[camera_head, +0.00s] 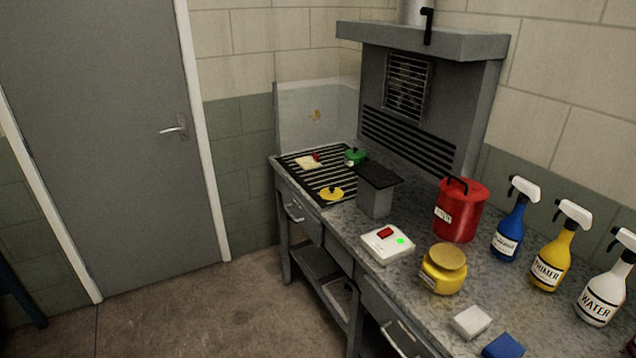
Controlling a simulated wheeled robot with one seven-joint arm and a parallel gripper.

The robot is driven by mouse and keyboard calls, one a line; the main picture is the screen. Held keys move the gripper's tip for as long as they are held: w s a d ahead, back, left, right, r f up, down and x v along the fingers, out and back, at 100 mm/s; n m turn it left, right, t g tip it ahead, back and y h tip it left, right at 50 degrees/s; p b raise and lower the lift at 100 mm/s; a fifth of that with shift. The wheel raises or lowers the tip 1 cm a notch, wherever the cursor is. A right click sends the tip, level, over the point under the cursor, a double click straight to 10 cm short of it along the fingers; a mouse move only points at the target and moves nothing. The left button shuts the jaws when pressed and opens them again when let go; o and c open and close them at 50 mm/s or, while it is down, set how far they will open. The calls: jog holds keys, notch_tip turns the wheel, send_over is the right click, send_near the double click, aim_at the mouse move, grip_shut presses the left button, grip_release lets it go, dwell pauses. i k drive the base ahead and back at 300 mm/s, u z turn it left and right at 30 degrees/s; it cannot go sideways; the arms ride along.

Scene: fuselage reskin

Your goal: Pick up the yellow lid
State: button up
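A flat round yellow lid (331,194) with a small dark knob lies near the front right of the black slatted grate (316,174), at the bench's far end. Nothing covers it from this view. A yellow pot (442,280) stands nearer on the bench, with a duller yellow round top (449,256) on it, slightly tilted. My gripper is not in view.
A dark-topped grey block (376,195), white switch box (388,243), red canister (459,211) and several spray bottles (551,245) crowd the bench. Floor at left is clear.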

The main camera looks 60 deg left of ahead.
aim_at(331, 193)
jog(key=u, duration=0.3)
jog(key=k, duration=0.65)
jog(key=u, duration=1.35)
jog(key=i, duration=0.9)
jog(key=u, duration=0.45)
jog(key=i, duration=1.5)
jog(key=z, duration=0.65)
